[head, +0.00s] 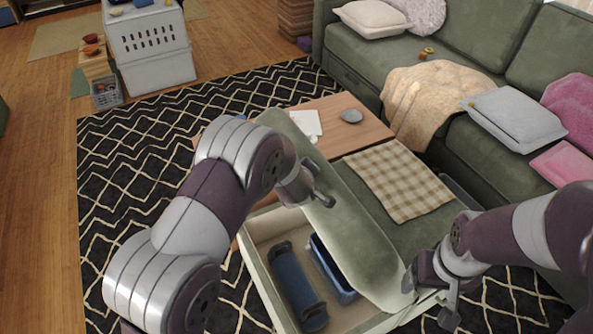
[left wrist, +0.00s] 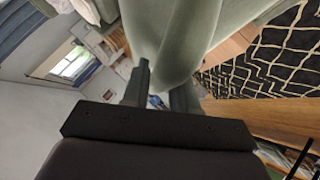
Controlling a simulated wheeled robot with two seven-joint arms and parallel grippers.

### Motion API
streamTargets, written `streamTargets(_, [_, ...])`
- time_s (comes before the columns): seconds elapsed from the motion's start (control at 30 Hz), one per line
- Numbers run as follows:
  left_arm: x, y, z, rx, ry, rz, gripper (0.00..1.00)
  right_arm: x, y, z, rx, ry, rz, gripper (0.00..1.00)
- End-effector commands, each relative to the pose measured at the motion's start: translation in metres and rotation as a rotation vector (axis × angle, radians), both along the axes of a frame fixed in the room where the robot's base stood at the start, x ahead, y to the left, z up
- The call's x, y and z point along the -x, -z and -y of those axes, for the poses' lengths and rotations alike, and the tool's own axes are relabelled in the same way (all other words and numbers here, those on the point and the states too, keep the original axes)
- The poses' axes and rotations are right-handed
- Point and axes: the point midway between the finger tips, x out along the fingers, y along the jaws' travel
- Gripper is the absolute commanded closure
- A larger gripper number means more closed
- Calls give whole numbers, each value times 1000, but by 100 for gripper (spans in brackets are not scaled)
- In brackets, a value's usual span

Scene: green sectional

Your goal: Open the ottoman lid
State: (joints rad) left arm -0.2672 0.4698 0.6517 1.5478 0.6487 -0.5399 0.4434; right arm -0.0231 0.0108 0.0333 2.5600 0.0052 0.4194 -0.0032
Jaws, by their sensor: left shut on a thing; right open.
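The ottoman (head: 259,268) is open, with its pale green lid (head: 352,235) raised and tilted over the light-lined storage space. My left gripper (head: 318,196) is shut on the lid's edge at its left side. In the left wrist view the lid (left wrist: 180,35) rises from between the fingers of this gripper (left wrist: 160,92). My right gripper (head: 432,294) is open at the near right corner of the ottoman, close to the lid's lower end. I cannot tell whether it touches the lid.
A plaid cloth (head: 398,178) lies behind the lid. The green sofa (head: 360,60) borders the right. Patterned rug (head: 125,180) is clear at left.

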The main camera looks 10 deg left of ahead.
Motion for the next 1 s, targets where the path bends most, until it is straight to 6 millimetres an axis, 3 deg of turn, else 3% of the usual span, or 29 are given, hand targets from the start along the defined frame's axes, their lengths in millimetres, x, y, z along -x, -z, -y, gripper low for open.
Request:
streamTargets(0.27, [0, 1, 0, 1, -1, 0, 100, 0, 0, 0, 0, 0, 0, 22])
streamTargets(0.3, [0, 1, 0, 0, 0, 0, 63, 0, 0, 0, 0, 0, 0, 22])
streamTargets(0.33, [0, 1, 0, 0, 0, 0, 53, 0, 0, 0, 0, 0, 0, 22])
streamTargets(0.73, [7, -5, 1, 1, 1, 0, 52, 0, 0, 0, 0, 0, 0, 22])
streamTargets(1.0, [55, -40, 8, 1, 3, 0, 52, 0, -2, 0, 0, 0, 0, 22])
